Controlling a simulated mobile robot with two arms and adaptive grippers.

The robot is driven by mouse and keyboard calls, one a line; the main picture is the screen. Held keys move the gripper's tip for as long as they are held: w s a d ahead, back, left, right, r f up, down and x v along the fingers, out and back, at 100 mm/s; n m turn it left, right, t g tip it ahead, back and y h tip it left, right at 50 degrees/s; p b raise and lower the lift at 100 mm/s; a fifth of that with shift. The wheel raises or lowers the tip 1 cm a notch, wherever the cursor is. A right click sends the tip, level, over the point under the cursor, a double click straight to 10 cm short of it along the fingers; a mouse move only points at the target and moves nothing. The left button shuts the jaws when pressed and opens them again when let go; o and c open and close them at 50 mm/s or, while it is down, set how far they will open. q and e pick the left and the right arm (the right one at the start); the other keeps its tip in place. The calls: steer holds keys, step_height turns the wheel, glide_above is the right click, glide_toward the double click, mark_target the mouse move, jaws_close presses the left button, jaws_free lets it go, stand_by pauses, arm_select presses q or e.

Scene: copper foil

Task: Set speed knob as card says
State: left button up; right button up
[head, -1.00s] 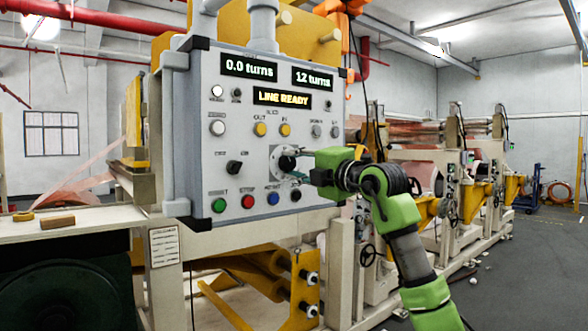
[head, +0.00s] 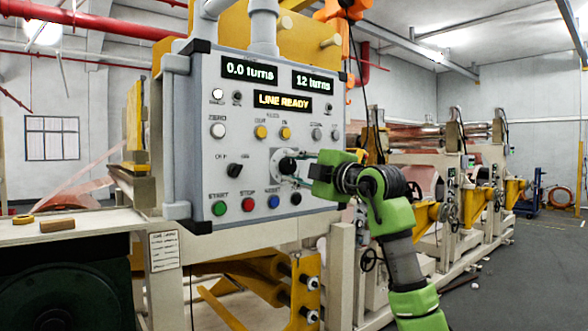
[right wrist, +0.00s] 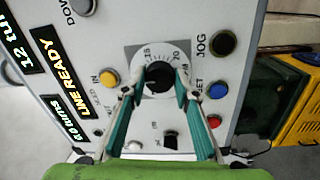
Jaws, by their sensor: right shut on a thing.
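The speed knob (head: 288,166) is a round black knob on a pale dial plate, low on the right half of the grey control panel (head: 200,105). In the right wrist view the knob (right wrist: 159,77) sits in a white scale ring, with numbers partly visible. My right gripper (head: 297,168) reaches in from the right. In the right wrist view its teal-padded fingers (right wrist: 156,88) are shut on the knob from both sides. The white card (head: 164,250) hangs on the frame below the panel at left; its text is too small to read. My left gripper is out of view.
A black selector (head: 234,170) is left of the knob. Green (head: 219,208), red (head: 248,204) and blue (head: 273,201) buttons lie below. The displays read "0.0 turns", "12 turns" and "LINE READY". A tape roll (head: 23,219) and a brown block (head: 57,226) lie on the left bench.

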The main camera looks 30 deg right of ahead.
steer(key=o, duration=1.1)
steer(key=shift+d, duration=0.1)
steer(key=s, duration=0.8)
steer(key=s+f, duration=0.1)
steer(key=s, duration=0.3)
steer(key=shift+d, duration=0.25)
